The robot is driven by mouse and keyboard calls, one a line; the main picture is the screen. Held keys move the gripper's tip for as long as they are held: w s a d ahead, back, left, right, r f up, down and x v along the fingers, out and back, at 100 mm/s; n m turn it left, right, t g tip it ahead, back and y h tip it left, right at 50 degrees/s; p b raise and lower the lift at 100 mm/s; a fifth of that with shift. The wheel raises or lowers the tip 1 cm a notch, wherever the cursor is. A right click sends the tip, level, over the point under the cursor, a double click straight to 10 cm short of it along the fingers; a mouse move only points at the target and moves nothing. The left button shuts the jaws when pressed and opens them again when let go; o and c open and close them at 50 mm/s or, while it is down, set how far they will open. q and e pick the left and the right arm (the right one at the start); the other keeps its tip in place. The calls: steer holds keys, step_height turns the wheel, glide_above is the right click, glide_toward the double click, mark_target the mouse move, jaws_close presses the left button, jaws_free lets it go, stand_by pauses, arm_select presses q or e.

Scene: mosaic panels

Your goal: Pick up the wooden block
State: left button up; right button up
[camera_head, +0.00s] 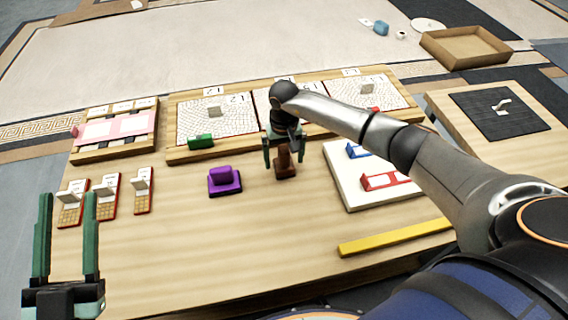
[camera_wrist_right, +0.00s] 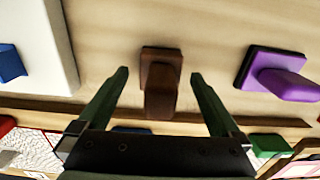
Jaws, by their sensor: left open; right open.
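The wooden block (camera_head: 285,166) is a dark brown piece with a square base and an upright handle, standing on the table near its middle. In the right wrist view the block (camera_wrist_right: 161,82) lies between the two fingers. My right gripper (camera_head: 284,158) is open above and around it, with a finger on each side and gaps visible between fingers and block. The fingertips show in the wrist view (camera_wrist_right: 159,74). My left gripper (camera_head: 68,197) is open and empty over the table's left front corner, away from the block.
A purple handled block (camera_head: 225,181) stands left of the wooden block, and a white board (camera_head: 345,190) with blue and red pieces lies right. Mosaic panels in a wooden frame (camera_head: 180,154) run behind. A yellow bar (camera_head: 395,237) lies in front right. The table's front middle is clear.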

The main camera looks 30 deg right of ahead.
mark_target(284, 148)
arm_select(q)
steer(key=shift+s+d+r+m+h, duration=0.1)
steer(key=shift+s+r+m+h, duration=0.35)
steer(key=shift+r, duration=0.3)
steer(key=shift+s+d+r+m+h, duration=0.1)
steer(key=shift+s+r+m+h, duration=0.3)
steer(key=shift+r+h, duration=0.25)
arm_select(e)
steer(key=shift+f, duration=1.15)
arm_select(q)
steer(key=shift+r, duration=0.1)
arm_select(e)
steer(key=c, duration=1.4)
steer(key=shift+r, duration=0.1)
steer(key=shift+r, duration=0.5)
step_height(284, 148, up, 9)
steer(key=shift+f+p, duration=0.2)
steer(key=shift+p, duration=0.8)
arm_select(q)
steer(key=w+f+n+g+y, duration=0.1)
steer(key=w+f+n+y, duration=0.1)
steer(key=f, duration=0.4)
steer(key=w+a+f+n+g+y, duration=0.1)
steer(key=w+f+n+g+y, duration=0.1)
steer(key=f, duration=0.4)
steer(key=shift+f+y, duration=0.25)
steer(key=shift+y, duration=0.65)
arm_select(e)
steer(key=shift+r, duration=0.15)
